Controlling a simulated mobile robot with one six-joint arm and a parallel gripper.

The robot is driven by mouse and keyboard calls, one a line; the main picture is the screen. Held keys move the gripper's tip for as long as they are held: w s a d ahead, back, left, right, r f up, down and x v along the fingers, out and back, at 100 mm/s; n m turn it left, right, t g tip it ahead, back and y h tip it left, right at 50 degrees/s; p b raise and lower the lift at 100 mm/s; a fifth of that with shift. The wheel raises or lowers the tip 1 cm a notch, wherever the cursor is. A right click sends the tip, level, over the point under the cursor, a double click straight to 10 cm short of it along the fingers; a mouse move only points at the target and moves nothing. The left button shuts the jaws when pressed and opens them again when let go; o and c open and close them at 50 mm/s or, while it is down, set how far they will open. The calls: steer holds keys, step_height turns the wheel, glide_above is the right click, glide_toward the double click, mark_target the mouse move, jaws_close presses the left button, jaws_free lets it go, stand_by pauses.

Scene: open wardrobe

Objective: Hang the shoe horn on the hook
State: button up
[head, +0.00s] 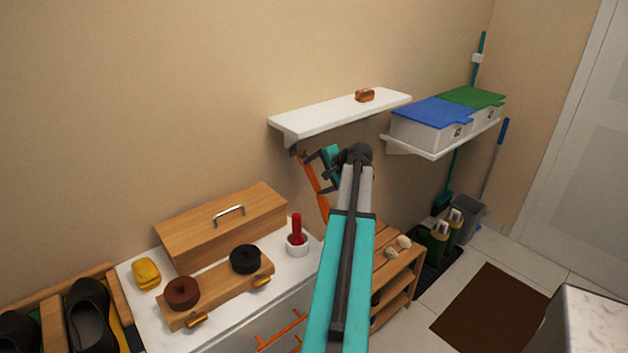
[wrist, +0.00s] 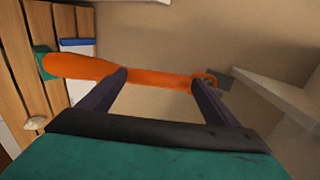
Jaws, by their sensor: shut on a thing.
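My gripper (head: 316,171) is shut on the orange shoe horn (head: 311,176) below the left end of the white shelf. The shoe horn hangs tilted, its narrow end up and its broad end down. In the wrist view, the shoe horn (wrist: 82,69) crosses my gripper's fingertips (wrist: 158,80), with its loop end at the right. A small dark hook (head: 293,151) sits under the shelf, close to the shoe horn's upper end. It shows as a dark grey piece (wrist: 221,78) beside the loop in the wrist view. I cannot tell whether the loop is around the hook or only beside it.
The white shelf (head: 335,116) is just above my gripper and bears a small brown brush (head: 365,95). To the right is a shelf with blue- and green-lidded boxes (head: 432,122). Below are a white cabinet (head: 143,300), a red-handled item in a white cup (head: 297,240) and a wooden rack (head: 400,270).

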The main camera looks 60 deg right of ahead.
mark_target(314, 180)
steer(key=shift+w+d+f+t+h+b, duration=0.25)
steer(key=shift+w+f+t+b, duration=0.45)
steer(key=shift+b, duration=1.95)
steer(key=shift+w+d+f+t+h+b, duration=0.15)
steer(key=shift+w+f+t+h+b, duration=0.55)
steer(key=shift+b, duration=1.9)
steer(key=shift+s+t+y, duration=0.2)
steer(key=shift+t+y, duration=0.1)
steer(key=shift+y, duration=0.05)
steer(key=o, duration=1)
steer(key=shift+s+f, duration=0.1)
steer(key=shift+s, duration=0.2)
steer(key=shift+s+a+f+b, duration=0.3)
steer(key=shift+s+a+f, duration=0.2)
steer(key=shift+s, duration=1.05)
steer(key=shift+s+a+f+b, duration=0.35)
steer(key=shift+s+a+f, duration=0.15)
steer(key=shift+s, duration=1.05)
steer(key=shift+s+a+f+b, duration=0.3)
steer(key=shift+s+a+f, duration=0.2)
steer(key=shift+s, duration=1.05)
